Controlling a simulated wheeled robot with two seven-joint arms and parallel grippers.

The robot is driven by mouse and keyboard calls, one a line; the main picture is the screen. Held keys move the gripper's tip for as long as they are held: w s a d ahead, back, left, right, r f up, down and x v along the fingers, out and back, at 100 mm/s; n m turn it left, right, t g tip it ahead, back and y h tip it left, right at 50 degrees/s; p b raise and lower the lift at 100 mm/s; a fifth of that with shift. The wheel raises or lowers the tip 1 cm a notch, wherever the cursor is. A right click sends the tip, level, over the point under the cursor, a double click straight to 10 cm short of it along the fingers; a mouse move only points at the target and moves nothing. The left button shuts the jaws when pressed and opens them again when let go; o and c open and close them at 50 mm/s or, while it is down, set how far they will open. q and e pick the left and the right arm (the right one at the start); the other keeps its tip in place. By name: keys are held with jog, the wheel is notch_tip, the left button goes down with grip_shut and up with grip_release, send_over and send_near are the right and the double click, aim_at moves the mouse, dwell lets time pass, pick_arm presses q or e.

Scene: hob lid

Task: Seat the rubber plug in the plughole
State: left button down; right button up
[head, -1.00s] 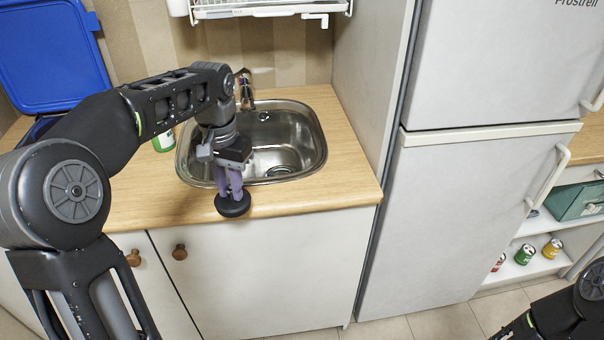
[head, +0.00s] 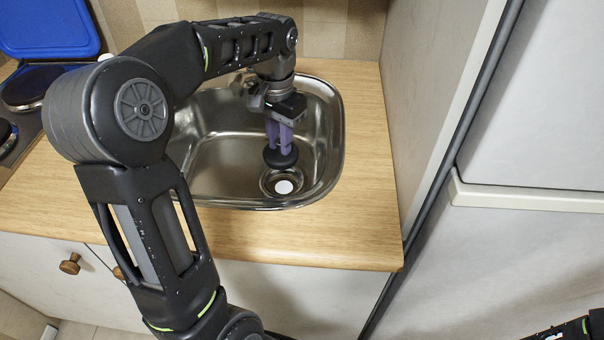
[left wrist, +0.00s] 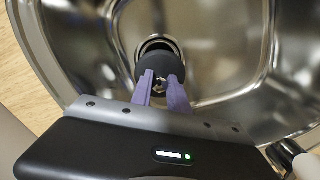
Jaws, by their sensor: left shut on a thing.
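The black rubber plug (head: 280,158) hangs upright in my left gripper (head: 279,146), whose purple fingers are shut on its top. The plughole (head: 282,183) is in the floor of the steel sink (head: 225,165), near the front right. In the head view the plug shows just behind the plughole; I cannot tell its exact height. In the left wrist view the plug (left wrist: 160,64) covers part of the plughole (left wrist: 158,43), and the left gripper (left wrist: 161,84) holds it. My right gripper is not visible; only part of the right arm shows at the lower right.
The wooden worktop (head: 355,225) around the sink is clear at the front and right. A blue hob lid (head: 45,28) stands open at the back left above the hob (head: 25,88). A tall fridge (head: 535,110) stands to the right.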

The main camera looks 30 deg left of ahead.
aim_at(282, 157)
pick_arm(q)
jog(key=shift+w+f, duration=0.15)
jog(key=shift+w, duration=0.1)
jog(key=shift+s, duration=0.1)
jog(key=shift+f, duration=2.5)
jog(key=shift+f+b, duration=0.3)
jog(key=shift+f, duration=2.2)
